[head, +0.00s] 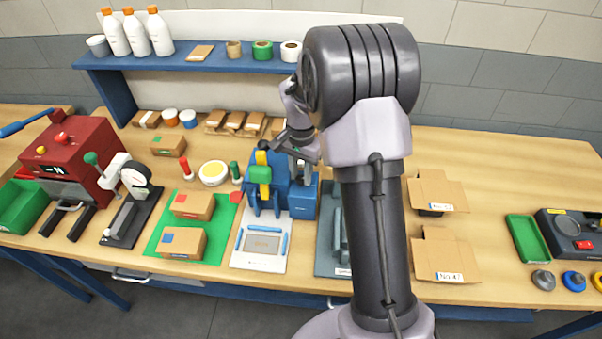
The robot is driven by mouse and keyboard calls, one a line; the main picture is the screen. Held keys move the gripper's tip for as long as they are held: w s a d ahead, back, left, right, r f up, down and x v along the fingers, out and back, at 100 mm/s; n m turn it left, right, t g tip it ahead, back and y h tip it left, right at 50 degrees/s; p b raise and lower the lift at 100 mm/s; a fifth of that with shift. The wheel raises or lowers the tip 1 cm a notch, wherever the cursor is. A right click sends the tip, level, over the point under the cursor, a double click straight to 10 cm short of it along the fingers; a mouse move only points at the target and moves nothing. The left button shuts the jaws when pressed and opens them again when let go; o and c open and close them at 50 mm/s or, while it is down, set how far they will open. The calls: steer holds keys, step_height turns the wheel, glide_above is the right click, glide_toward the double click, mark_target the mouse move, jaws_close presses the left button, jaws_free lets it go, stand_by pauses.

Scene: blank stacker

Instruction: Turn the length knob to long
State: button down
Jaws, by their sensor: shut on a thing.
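My gripper (300,158) is at the top right of the blue machine, pointing down. It is shut on a small part there, which I take to be the length knob; the fingers and arm mostly cover it. The knob's markings and setting cannot be read.
A dark grey plate fixture (332,245) is close on the right. Open cartons (445,255) stand right of my arm. A blue shelf (190,60) runs behind.

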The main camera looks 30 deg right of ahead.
steer(key=c, duration=1.1)
jaws_free()
steer(key=shift+r, duration=0.1)
steer(key=shift+c, duration=0.2)
